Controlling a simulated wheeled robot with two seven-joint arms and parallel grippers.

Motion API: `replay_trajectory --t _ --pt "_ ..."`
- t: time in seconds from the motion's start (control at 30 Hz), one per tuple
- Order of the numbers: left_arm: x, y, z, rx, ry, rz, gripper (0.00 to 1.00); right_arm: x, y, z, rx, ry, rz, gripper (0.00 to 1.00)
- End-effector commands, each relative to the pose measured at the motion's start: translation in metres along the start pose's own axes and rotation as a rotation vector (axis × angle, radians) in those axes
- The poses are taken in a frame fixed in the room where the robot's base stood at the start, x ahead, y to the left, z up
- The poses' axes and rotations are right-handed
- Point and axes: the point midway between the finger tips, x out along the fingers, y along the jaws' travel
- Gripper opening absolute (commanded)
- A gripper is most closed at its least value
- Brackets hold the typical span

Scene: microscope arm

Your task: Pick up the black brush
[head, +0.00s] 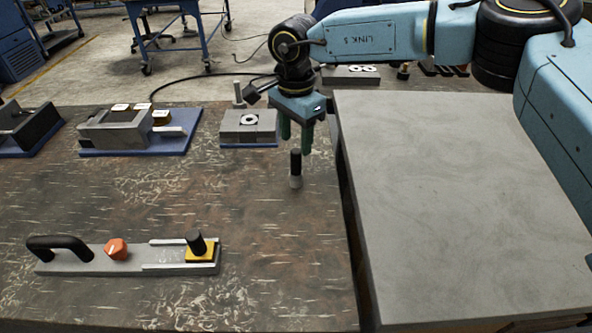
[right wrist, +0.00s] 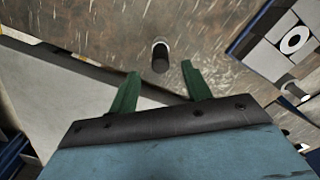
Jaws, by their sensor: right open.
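The black brush (head: 296,165) stands upright on the dark worn table, with a black handle and a paler grey lower end. It also shows in the right wrist view (right wrist: 160,58), ahead of the fingertips and roughly between their lines. My right gripper (head: 296,147) has two green fingers pointing down and is open and empty. It hangs just above and behind the brush in the head view. In the right wrist view the open fingers (right wrist: 162,73) are apart, with no contact with the brush visible. My left gripper is not in view.
A grey slab (head: 460,200) lies right of the brush. Fixtures on blue bases (head: 135,135) stand at the back, one with a white ring (head: 250,119) close behind the gripper. A grey plate with a black handle and orange knob (head: 116,249) lies front left. Table around the brush is clear.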

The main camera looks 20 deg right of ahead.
Motion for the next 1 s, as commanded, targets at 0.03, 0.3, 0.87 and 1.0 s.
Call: replay_trajectory --t 0.03,0.3,0.87,1.0 --pt "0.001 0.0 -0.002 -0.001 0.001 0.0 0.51 0.006 0.0 0.0 0.0 0.001 0.002 0.49" --pt "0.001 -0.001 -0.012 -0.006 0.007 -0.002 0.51 0.031 0.0 -0.001 0.0 0.0 0.001 0.49" --pt "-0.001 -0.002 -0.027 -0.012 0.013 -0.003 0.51 0.062 0.0 -0.002 0.001 -0.001 0.0 0.41" --pt "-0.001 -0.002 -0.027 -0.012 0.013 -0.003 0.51 0.062 0.0 -0.002 0.001 -0.001 0.0 0.22"
